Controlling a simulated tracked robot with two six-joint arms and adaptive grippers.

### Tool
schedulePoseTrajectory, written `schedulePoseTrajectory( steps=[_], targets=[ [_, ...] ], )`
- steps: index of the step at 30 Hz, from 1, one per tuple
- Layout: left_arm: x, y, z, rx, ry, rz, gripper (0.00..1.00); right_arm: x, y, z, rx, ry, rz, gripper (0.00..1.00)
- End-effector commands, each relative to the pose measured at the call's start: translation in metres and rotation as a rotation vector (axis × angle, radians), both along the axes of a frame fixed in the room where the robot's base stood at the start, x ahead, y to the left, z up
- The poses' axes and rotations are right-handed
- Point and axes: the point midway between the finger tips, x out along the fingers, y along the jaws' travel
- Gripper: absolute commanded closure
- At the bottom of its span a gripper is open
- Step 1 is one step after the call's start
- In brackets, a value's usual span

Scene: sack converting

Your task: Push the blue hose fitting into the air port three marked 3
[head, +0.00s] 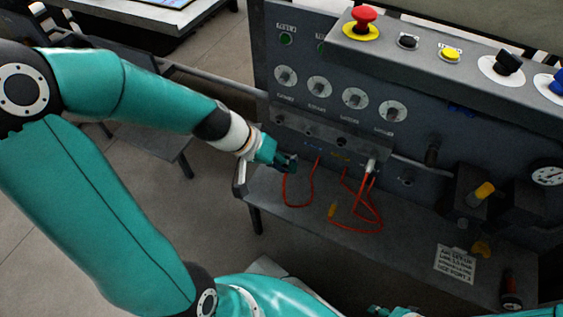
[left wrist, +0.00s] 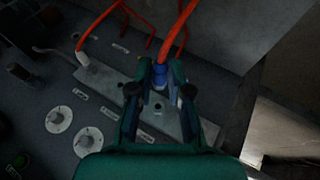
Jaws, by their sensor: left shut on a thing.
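My left gripper (head: 287,163) is at the left part of the grey port strip on the dark panel. In the left wrist view my left gripper (left wrist: 161,78) is shut on the blue hose fitting (left wrist: 160,70), with a red hose (left wrist: 177,38) running up from it. The fitting is in front of the grey port strip (left wrist: 115,81); I cannot tell whether it touches a port. A dark round hole shows between the fingers, just below the fitting. The port numbers are too small to read. Teal parts at the bottom edge of the head view may be my right gripper (head: 381,310).
A white fitting (head: 371,164) on a red hose stands at the right of the strip. A yellow fitting (head: 332,210) hangs or lies by the grey shelf (head: 290,222). Round dials (head: 319,87) sit above the strip. A red button (head: 364,18) tops the console.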

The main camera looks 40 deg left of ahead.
Motion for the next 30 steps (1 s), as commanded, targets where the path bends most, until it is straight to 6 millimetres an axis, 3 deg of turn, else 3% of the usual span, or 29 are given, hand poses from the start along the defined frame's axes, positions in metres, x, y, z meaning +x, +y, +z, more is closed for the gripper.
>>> schedulePoseTrajectory(
  steps=[21,30],
  targets=[
    [0.051,0.012,0.0,0.002,-0.001,-0.001,1.0,0.0,0.0,0.006,0.0,0.0,0.0,0.6],
    [0.058,0.015,0.0,0.002,-0.001,0.002,1.0,0.0,0.0,0.007,0.0,0.0,0.0,0.6]
  ],
)
